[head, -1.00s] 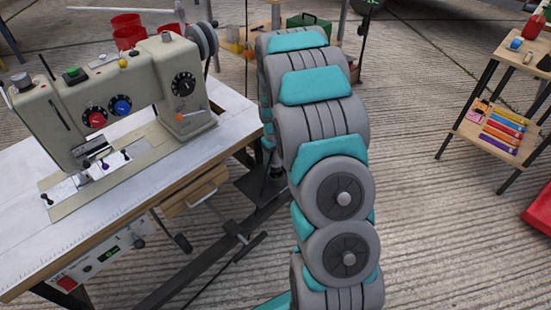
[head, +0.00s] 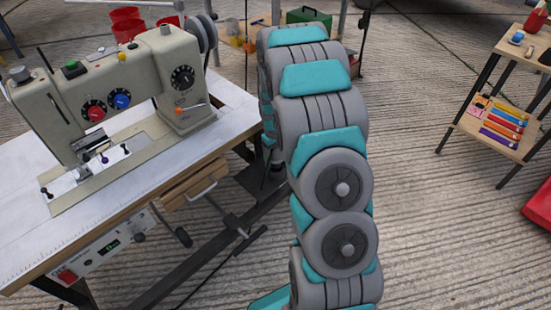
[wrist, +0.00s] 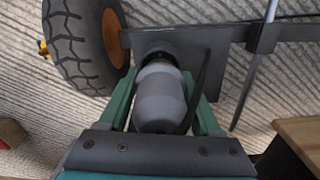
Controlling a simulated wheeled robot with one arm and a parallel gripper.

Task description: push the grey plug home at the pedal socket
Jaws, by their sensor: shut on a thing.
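In the wrist view my gripper (wrist: 161,78) is shut around the grey plug (wrist: 159,98), one teal finger on each side. The plug's far end meets a dark round opening (wrist: 157,52) on a grey plate (wrist: 205,50), which looks like the pedal socket. The plug lines up with the opening; how deep it sits I cannot tell. A black cable (wrist: 200,85) runs beside the plug on the right. In the head view my arm hides the gripper, plug and socket.
A black tyre with an orange hub (wrist: 83,42) stands close left of the plug. A wooden edge (wrist: 300,140) is at lower right. The sewing machine (head: 110,95) stands on its table (head: 30,235) left of my arm. A shelf (head: 500,135) stands far right.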

